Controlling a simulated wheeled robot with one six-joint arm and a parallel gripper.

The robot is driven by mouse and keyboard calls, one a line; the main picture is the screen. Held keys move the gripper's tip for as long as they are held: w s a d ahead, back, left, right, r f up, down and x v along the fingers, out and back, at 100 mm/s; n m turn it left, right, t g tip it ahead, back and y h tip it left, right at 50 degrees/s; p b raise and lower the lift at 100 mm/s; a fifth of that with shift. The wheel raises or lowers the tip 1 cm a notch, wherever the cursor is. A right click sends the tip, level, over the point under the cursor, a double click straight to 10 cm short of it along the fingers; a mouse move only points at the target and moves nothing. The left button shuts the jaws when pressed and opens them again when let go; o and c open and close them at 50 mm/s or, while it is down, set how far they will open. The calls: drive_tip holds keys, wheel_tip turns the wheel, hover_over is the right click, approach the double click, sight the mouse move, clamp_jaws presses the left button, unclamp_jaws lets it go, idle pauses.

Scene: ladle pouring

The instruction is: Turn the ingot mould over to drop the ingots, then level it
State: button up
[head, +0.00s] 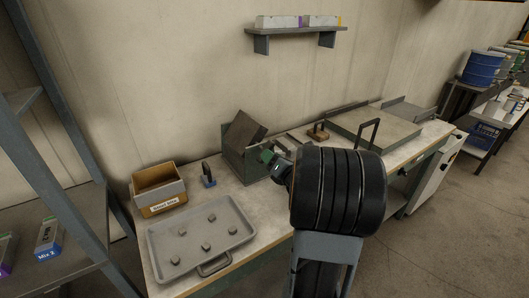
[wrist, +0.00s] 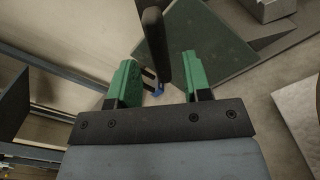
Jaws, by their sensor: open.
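A dark brown block, which looks like the ingot mould (head: 241,128), sits steeply tilted in a grey-green stand (head: 232,163) on the bench. Its cavities are not visible. My gripper (head: 269,158) is at the right side of the stand, partly hidden by my arm. In the wrist view, the green fingers of my gripper (wrist: 156,80) are open and apart. A dark rounded bar (wrist: 154,45) reaches down between them, and the fingers are not closed on it. A grey-green plate (wrist: 215,50) of the stand lies behind. Several small grey lumps, perhaps ingots (head: 206,246), lie in a grey tray (head: 240,238).
A labelled box (head: 160,201) and a small blue-based upright piece (head: 208,181) stand left of the stand. A brown-handled tool (head: 318,132) and a large flat slab (head: 375,128) lie to the right. A shelf (head: 297,30) hangs on the wall above.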

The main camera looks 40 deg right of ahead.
sight(250, 138)
drive_tip(key=shift+w+d, duration=0.1)
drive_tip(key=shift+w, duration=2.2)
clamp_jaws()
